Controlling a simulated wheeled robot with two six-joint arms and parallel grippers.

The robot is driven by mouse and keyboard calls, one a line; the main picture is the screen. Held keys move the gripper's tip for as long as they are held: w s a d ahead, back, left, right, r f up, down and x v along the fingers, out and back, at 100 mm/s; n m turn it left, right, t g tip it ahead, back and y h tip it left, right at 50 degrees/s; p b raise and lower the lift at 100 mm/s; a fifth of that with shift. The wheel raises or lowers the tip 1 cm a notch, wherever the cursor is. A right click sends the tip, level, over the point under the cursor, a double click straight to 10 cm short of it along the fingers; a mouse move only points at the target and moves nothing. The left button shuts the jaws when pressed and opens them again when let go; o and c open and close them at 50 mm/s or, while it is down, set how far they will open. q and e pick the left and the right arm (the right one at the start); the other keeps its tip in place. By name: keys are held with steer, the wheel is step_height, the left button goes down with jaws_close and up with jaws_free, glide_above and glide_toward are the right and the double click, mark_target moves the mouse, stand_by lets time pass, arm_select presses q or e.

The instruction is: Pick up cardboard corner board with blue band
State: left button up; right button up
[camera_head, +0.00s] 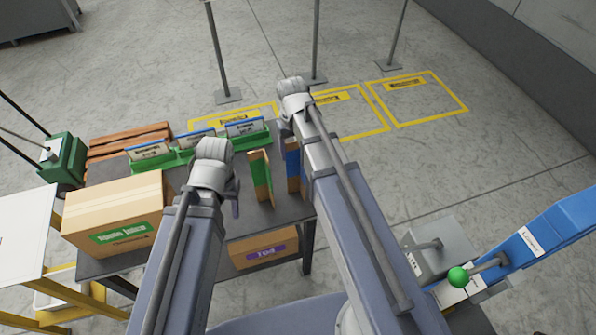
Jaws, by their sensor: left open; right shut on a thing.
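The cardboard corner board with the blue band (292,162) is upright above the right part of the dark table, partly hidden by my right arm. My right gripper (285,132) is at its top, mostly hidden behind my wrist, and is shut on it. I cannot tell if the board's foot touches the table. Another corner board, with a green band (260,178), stands just left of it. My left gripper (235,200) is open and empty, left of the green-banded board, above the table between that board and the carton.
A closed carton with a green label (118,212) stands on the table's (258,216) left. Green holders with labelled cards (195,145) line the back edge. A carton with a purple label (262,249) is below. A blue conveyor-like machine (545,232) is at right.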

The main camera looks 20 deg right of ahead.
steer(key=shift+c, duration=1.2)
